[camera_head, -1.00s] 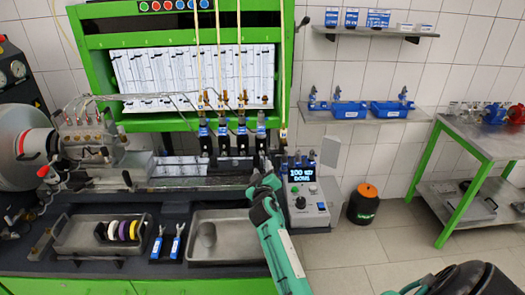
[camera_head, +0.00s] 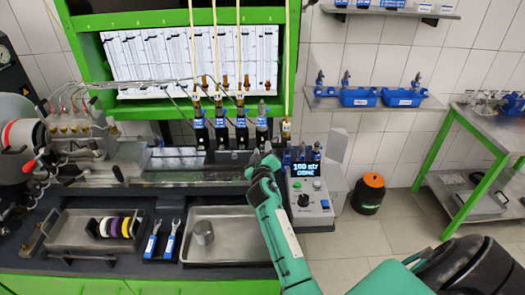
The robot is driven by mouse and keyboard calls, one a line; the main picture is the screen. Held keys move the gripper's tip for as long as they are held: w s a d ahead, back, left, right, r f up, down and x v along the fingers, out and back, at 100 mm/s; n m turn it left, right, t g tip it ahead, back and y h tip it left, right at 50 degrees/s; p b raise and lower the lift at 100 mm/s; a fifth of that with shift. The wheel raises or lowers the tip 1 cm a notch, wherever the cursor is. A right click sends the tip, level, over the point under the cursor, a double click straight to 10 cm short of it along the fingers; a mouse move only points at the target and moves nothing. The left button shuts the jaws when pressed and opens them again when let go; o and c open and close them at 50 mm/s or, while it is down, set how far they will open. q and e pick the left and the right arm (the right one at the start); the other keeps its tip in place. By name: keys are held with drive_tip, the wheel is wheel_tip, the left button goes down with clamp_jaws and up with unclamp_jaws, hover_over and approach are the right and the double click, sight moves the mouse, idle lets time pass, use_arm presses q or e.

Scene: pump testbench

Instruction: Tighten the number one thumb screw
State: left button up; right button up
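My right gripper (camera_head: 263,158) reaches in from the lower right to the right end of the row of injectors on the green test bench (camera_head: 90,60). Its fingers are small and dark, and I cannot tell if they are open or shut. Several injectors with blue labels stand in black holders, one of them (camera_head: 263,122) directly behind the gripper and others to its left (camera_head: 221,128). The thumb screws are too small to make out, and the gripper may hide the one closest to it. I cannot tell which is number one. My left gripper is not in view.
A control box (camera_head: 308,203) with a lit display stands right of my gripper. A metal tray (camera_head: 235,251) with a small cup (camera_head: 202,232) lies below. Two blue-handled tools (camera_head: 153,243) and a tray of coloured rings (camera_head: 75,243) lie farther left. An orange-lidded bin (camera_head: 368,193) stands on the floor.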

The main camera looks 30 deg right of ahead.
clamp_jaws()
drive_tip(key=shift+f+m+b, duration=0.15)
drive_tip(key=shift+m+b, duration=0.15)
drive_tip(key=shift+b, duration=0.1)
drive_tip(key=shift+m+b, duration=0.45)
drive_tip(key=shift+m, duration=0.05)
drive_tip(key=shift+o, duration=1.1)
unclamp_jaws()
